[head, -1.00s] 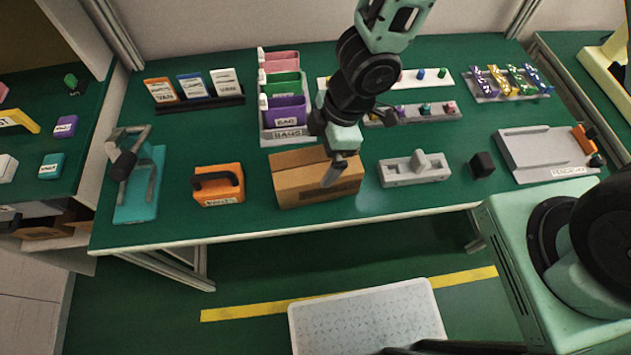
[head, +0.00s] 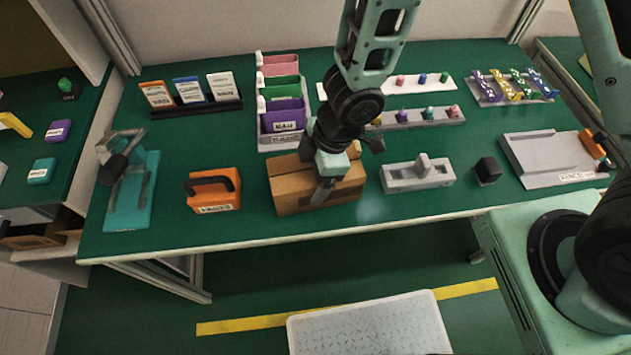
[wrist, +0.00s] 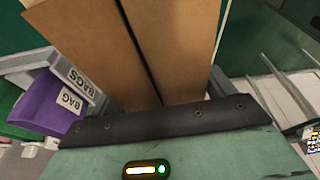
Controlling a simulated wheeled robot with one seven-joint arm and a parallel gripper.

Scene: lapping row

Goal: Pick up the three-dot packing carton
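A brown cardboard carton (head: 287,190) stands on the green table near its front edge, in the middle of the head view. No dots can be made out on it. My gripper (head: 322,192) is at the carton from above, with one grey finger in front of its front face; the other finger is hidden. In the wrist view the carton's brown top (wrist: 90,45) with a dark lengthwise seam fills the middle, right up against the gripper's dark edge.
An orange handled block (head: 215,190) and a teal clamp stand (head: 133,195) are left of the carton. A rack of bags (head: 282,105) stands close behind. A white step (head: 370,325) lies on the floor.

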